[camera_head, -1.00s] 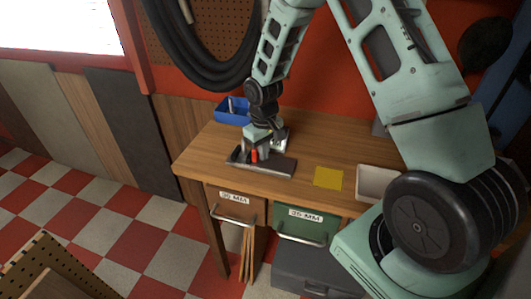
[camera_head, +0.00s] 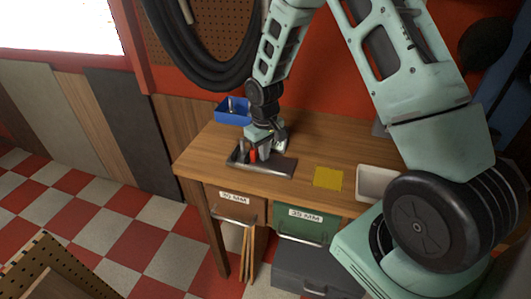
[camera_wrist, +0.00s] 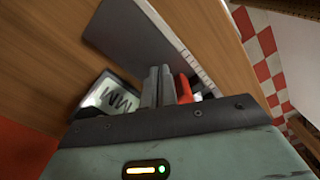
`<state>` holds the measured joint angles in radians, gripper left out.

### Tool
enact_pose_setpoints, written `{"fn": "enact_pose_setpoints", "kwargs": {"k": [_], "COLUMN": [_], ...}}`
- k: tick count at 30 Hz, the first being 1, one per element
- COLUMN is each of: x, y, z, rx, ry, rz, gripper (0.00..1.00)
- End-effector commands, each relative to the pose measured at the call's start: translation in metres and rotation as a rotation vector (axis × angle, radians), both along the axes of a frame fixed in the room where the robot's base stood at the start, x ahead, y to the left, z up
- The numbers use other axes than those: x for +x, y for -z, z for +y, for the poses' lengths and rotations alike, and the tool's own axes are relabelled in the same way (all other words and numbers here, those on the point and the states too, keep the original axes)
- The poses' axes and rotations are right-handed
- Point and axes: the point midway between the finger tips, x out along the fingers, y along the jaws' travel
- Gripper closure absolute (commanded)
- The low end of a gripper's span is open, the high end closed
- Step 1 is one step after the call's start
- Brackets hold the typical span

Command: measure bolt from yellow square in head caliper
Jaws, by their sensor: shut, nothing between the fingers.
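The caliper lies on the wooden bench, its dark flat base (camera_head: 280,167) showing right of my gripper. In the wrist view, its grey body (camera_wrist: 150,32) has a ruled scale along one edge. A display (camera_wrist: 112,96) with "MM" is partly covered by my gripper. A red part (camera_wrist: 185,88) stands right beside my fingers; I cannot tell if they touch. My gripper (camera_wrist: 160,72) is shut and empty, low over the caliper; it also shows in the head view (camera_head: 243,150). The yellow square (camera_head: 328,178) is bare. I cannot make out a bolt at the caliper.
A blue bin (camera_head: 220,113) with greyish items inside stands at the back left of the bench. A pale tray (camera_head: 362,191) stands right of the yellow square. Below are a brown drawer (camera_head: 228,205) and a green drawer (camera_head: 292,228), labelled in millimetres.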

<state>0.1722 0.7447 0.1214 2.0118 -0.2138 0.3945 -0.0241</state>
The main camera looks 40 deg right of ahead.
Motion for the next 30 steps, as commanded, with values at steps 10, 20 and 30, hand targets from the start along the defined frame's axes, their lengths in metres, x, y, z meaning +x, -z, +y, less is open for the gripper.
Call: {"fn": "enact_pose_setpoints", "kwargs": {"k": [10,20,30], "x": [-0.003,-0.003,-0.003], "y": [0.0,-0.018,-0.044], "z": [-0.002,-0.002,-0.002], "rx": [0.0,0.0,0.0], "ry": [0.0,0.0,0.0], "rz": [0.002,0.001,0.002], "gripper": [1.0,1.0,1.0]}}
